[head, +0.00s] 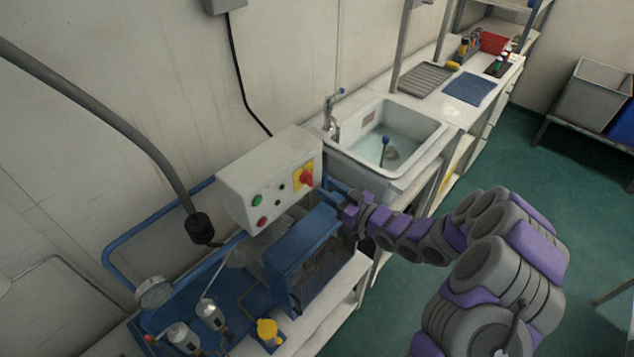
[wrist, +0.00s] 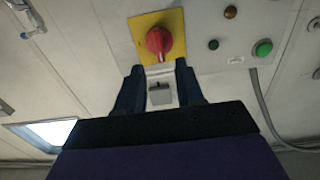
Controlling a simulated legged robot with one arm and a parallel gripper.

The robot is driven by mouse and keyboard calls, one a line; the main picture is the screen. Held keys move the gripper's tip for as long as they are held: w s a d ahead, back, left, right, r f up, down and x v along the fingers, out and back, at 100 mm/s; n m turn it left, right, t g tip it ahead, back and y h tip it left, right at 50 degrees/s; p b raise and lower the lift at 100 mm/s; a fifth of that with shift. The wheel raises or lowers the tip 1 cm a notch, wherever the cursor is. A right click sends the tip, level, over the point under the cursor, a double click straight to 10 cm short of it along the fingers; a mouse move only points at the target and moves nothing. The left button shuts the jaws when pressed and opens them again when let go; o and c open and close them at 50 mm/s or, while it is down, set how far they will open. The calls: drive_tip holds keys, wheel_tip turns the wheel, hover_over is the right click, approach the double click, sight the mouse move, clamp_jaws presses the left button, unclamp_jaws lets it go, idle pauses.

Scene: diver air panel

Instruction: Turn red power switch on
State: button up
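The red power switch (head: 306,178) is a red rotary knob on a yellow plate (head: 297,172), on the front of a grey control box (head: 240,172). In the wrist view the red knob (wrist: 159,40) sits just beyond my fingertips, on the yellow plate (wrist: 177,22). My gripper (head: 345,205) is in front of the box, a little below and right of the switch. In the wrist view my gripper (wrist: 160,82) has its two dark fingers apart with an empty gap between them. The fingers do not appear to be around the knob.
Green (head: 257,201) and red (head: 262,222) buttons sit left of the switch. Below is a blue-framed machine (head: 310,250) with a pressure gauge (head: 154,291) and a yellow knob (head: 267,330). A sink (head: 400,125) stands to the right. The green floor is open at right.

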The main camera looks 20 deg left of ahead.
sight(312, 179)
drive_tip(key=shift+x, duration=2.65)
clamp_jaws()
